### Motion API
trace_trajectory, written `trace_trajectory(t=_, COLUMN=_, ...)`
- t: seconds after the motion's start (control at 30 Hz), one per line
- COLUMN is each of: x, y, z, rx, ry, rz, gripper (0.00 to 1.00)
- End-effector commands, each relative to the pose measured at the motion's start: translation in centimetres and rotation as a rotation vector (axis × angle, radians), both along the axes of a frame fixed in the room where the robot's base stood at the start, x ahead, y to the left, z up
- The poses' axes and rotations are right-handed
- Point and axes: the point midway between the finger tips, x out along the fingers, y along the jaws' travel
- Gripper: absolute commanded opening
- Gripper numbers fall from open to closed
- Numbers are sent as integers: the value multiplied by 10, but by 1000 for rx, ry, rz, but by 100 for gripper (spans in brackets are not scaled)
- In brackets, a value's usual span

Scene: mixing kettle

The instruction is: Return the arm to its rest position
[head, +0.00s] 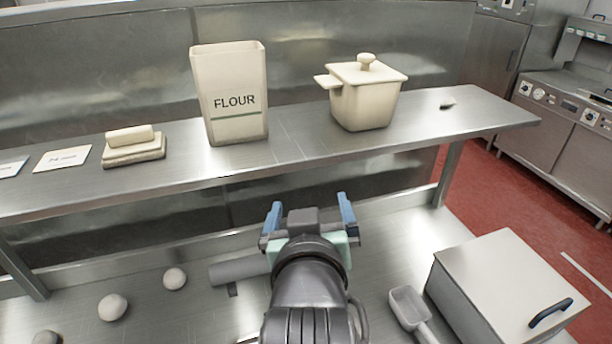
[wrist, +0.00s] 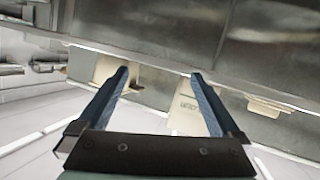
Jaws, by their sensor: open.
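My gripper (head: 311,215) is in the lower middle of the head view, in front of the shelf and below its top. Its two blue fingers stand apart with nothing between them. In the wrist view my gripper (wrist: 160,78) also shows spread, empty fingers. My dark arm reaches up from the bottom edge of the head view and hides part of the counter behind it.
A metal shelf (head: 300,150) carries a flour container (head: 230,95), a lidded cream pot (head: 367,95), stacked blocks (head: 134,147) and cards. On the counter below are dough balls (head: 112,307), a grey cylinder (head: 238,270), a scoop (head: 409,307) and a metal box (head: 510,285).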

Motion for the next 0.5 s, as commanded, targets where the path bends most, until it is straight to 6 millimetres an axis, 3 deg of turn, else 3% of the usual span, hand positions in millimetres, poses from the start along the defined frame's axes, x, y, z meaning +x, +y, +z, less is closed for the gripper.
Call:
trace_trajectory(t=0.03, x=2, y=1, z=39, rx=16, ry=-137, rz=-1, gripper=100)
trace_trajectory(t=0.1, x=-2, y=1, z=93, rx=40, ry=-315, rz=-1, gripper=100)
trace_trajectory(t=0.2, x=-22, y=3, z=166, rx=76, ry=-565, rz=8, gripper=100)
trace_trajectory(t=0.3, x=-52, y=4, z=226, rx=110, ry=-783, rz=22, gripper=100)
trace_trajectory(t=0.4, x=-83, y=4, z=268, rx=136, ry=-953, rz=36, gripper=100)
trace_trajectory(t=0.5, x=-106, y=4, z=292, rx=152, ry=-1062, rz=48, gripper=100)
